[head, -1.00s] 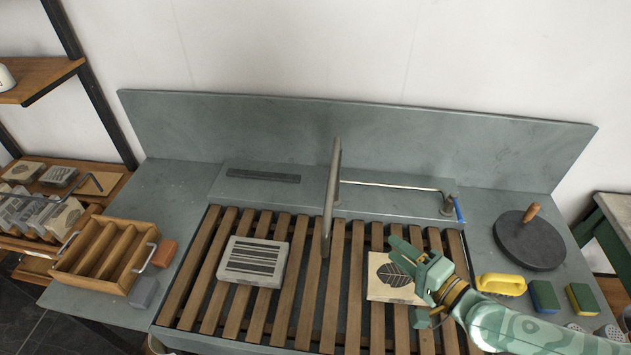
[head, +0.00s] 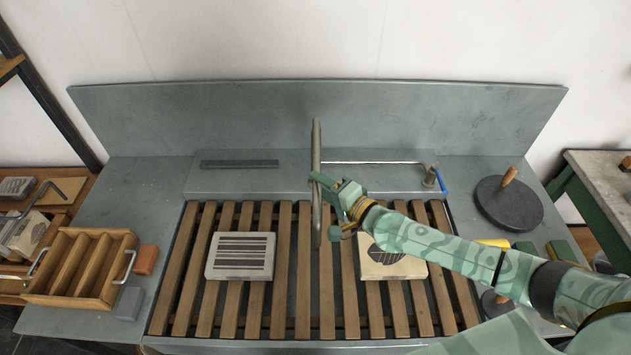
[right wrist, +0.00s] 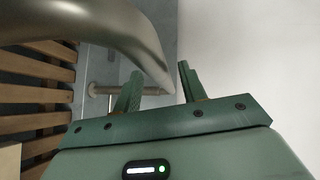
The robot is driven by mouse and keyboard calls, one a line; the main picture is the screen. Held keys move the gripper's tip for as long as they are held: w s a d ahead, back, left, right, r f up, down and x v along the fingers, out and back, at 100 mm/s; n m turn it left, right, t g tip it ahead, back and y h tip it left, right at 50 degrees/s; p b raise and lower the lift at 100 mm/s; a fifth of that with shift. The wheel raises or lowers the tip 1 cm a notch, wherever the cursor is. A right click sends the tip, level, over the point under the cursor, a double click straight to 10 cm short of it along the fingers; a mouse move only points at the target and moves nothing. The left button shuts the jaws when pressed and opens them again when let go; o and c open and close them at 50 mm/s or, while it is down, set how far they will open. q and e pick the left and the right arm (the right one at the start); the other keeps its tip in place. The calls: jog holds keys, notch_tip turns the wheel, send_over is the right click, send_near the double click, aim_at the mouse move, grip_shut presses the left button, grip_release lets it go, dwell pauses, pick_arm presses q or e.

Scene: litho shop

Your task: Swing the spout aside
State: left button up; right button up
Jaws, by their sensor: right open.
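The spout (head: 316,165) is a grey metal tube that rises above the slatted rack and comes down over its middle. A thin pipe joins it to a tap with a blue lever (head: 440,180) at the back right. My right gripper (head: 325,190) is at the spout, and in the head view a finger overlaps the tube. In the right wrist view the spout (right wrist: 110,35) curves close past the open fingers (right wrist: 160,85). The jaws are open, and I cannot tell whether they touch the tube. My left gripper is not in view.
A striped stone (head: 240,256) lies on the wooden slats (head: 285,300). A leaf-marked stone (head: 408,268) lies right of it, partly under my right arm. A wooden rack (head: 80,265) stands left, beside orange and grey blocks. A dark round disc (head: 508,208) lies right. A backsplash (head: 250,115) closes the back.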

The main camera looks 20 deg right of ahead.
jog(key=shift+x, duration=1.15)
grip_shut()
